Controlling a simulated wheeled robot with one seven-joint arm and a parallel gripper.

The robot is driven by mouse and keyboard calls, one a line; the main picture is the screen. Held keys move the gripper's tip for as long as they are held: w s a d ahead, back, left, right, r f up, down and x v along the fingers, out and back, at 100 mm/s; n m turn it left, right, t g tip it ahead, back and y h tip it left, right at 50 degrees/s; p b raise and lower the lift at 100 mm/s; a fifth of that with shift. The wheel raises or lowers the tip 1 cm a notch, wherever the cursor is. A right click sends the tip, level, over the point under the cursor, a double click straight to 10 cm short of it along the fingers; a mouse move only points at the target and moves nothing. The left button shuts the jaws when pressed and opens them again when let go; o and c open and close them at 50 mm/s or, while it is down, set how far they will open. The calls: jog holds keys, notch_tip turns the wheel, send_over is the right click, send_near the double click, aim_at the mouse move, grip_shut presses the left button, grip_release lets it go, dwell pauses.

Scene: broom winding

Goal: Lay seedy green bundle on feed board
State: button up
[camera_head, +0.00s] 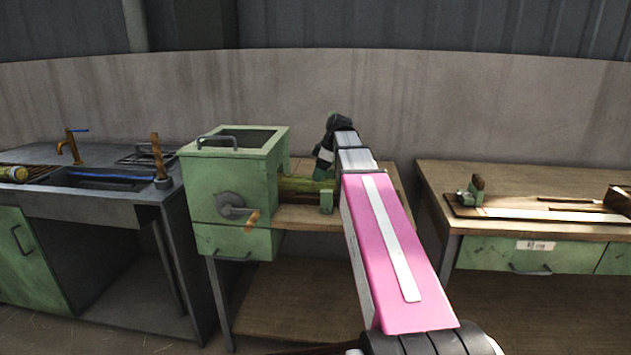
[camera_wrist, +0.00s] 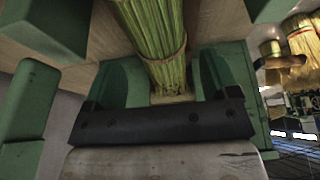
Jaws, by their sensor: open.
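The green bundle (camera_head: 302,188) lies lengthwise on the wooden feed board (camera_head: 305,217), between the green cranked machine (camera_head: 228,190) and a small green block (camera_head: 326,201). In the wrist view the bundle (camera_wrist: 160,35) is a sheaf of green stalks with a thin tie and a pale cut end. My gripper (camera_head: 326,150) is above the board, at the far end of my pink arm. In the wrist view green pieces stand on both sides of the bundle's end, apart from it, and my gripper is open. My arm hides part of the board and the bundle's right end.
A sink counter (camera_head: 110,208) with a tap and a yellowish bundle (camera_head: 14,173) stands at left. A workbench (camera_head: 520,185) with a wooden tray stands at right. The machine's crank (camera_head: 240,212) sticks out in front. Straw brooms (camera_wrist: 300,35) show at the right of the wrist view.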

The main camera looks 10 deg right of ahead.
jog(key=v, duration=0.7)
